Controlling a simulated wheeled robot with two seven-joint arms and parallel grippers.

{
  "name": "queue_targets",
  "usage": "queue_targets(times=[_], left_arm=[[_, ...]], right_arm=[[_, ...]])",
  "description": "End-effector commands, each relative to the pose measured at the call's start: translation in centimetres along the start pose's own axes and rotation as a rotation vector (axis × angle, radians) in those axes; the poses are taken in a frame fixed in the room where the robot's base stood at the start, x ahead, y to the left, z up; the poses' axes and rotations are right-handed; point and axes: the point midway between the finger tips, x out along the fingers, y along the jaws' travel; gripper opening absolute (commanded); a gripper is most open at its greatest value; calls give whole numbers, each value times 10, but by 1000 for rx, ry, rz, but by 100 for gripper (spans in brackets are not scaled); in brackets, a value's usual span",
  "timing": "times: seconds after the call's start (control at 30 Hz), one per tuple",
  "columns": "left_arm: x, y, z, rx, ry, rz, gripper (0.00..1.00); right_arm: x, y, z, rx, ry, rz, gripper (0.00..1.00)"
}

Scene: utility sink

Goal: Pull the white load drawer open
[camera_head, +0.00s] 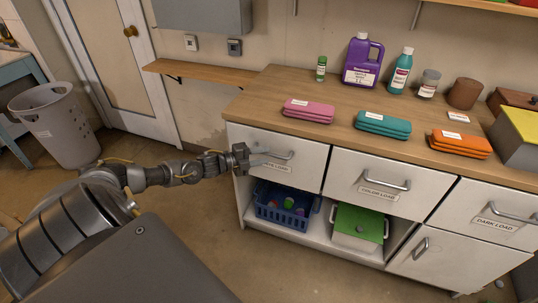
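The white load drawer (308,170) is the left drawer of the white cabinet, and its front looks flush with the cabinet face. Its metal bar handle (284,156) is on the upper part of the front. The label below the handle is partly hidden behind my gripper. My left gripper (264,157) is in front of the left part of this drawer, at the left end of the handle. Its two fingers look spread, with a gap between them. I cannot tell whether they touch the handle. My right gripper is not in view.
Beside it are the color load drawer (372,180) and the dark load drawer (490,215). Below are a blue basket (283,215) and a green-lidded box (357,225). Folded cloths and bottles stand on the wooden counter (340,135). A grey laundry bin (55,128) stands at left.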

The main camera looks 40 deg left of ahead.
Motion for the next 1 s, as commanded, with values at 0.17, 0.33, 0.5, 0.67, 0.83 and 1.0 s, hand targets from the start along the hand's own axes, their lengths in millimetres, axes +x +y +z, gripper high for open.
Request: queue_targets(times=[0.17, 0.33, 0.5, 0.67, 0.83, 1.0], left_arm=[[22, 0, 1, 0, -3, -1, 34], [30, 0, 0, 0, -2, 0, 34], [30, 0, 1, 0, -2, 1, 34], [30, 0, 1, 0, -2, 1, 25], [30, 0, 1, 0, -2, 1, 3], [30, 0, 1, 0, -2, 1, 0]], right_arm=[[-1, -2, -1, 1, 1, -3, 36], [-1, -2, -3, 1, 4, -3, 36], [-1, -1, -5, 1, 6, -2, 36], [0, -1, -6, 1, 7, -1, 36], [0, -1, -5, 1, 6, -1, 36], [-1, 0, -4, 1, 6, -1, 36]])
